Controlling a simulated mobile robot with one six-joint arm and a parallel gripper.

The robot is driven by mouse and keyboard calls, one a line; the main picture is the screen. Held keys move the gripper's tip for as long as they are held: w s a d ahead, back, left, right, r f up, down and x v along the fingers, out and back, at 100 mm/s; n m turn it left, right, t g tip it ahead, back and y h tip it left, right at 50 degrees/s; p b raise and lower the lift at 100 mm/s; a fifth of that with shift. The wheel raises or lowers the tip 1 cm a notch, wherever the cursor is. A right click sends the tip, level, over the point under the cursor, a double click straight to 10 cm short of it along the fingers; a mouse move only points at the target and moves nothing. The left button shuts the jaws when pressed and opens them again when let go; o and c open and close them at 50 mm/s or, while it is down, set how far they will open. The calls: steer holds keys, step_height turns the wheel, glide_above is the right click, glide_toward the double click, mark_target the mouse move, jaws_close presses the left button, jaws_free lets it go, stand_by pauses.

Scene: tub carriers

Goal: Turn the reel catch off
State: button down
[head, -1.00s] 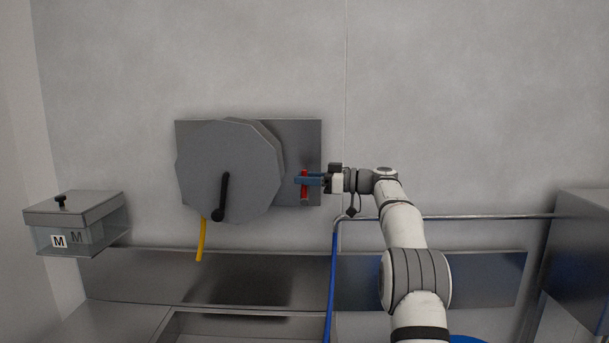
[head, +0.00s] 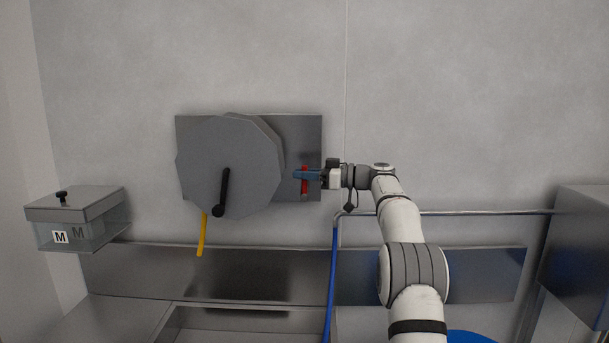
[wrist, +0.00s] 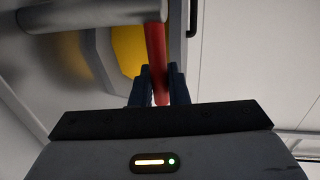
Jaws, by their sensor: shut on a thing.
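The grey reel (head: 228,168) is mounted on a grey wall plate (head: 297,132), with a black crank handle (head: 224,192) on its face and a yellow hose end (head: 202,234) hanging below. The red reel catch (head: 304,188) is a short bar on the plate, right of the reel. My gripper (head: 302,175) reaches it from the right, its blue fingers shut on the bar. In the wrist view the red catch (wrist: 156,52) runs down between the two dark blue fingers (wrist: 155,88). The fingers hide part of the catch in the head view.
A lidded clear box (head: 78,222) marked M is on the wall at the left. A metal rail (head: 470,213) and a blue hose (head: 332,285) lie below and right of the plate. A steel basin (head: 240,318) is below. The wall above is clear.

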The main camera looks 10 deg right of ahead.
steer(key=shift+w+a+r+g+h+p, duration=0.15)
steer(key=shift+a+g+h+p, duration=0.15)
steer(key=shift+a+h+p, duration=0.35)
steer(key=shift+a+f+h, duration=0.25)
steer(key=shift+h, duration=0.5)
steer(key=c, duration=1.5)
jaws_free()
steer(key=shift+w, duration=0.1)
steer(key=shift+d, duration=0.1)
steer(key=b+v, duration=0.1)
steer(key=v, duration=0.6)
steer(key=shift+d+r, duration=0.15)
steer(key=shift+d, duration=0.2)
steer(key=shift+c, duration=0.3)
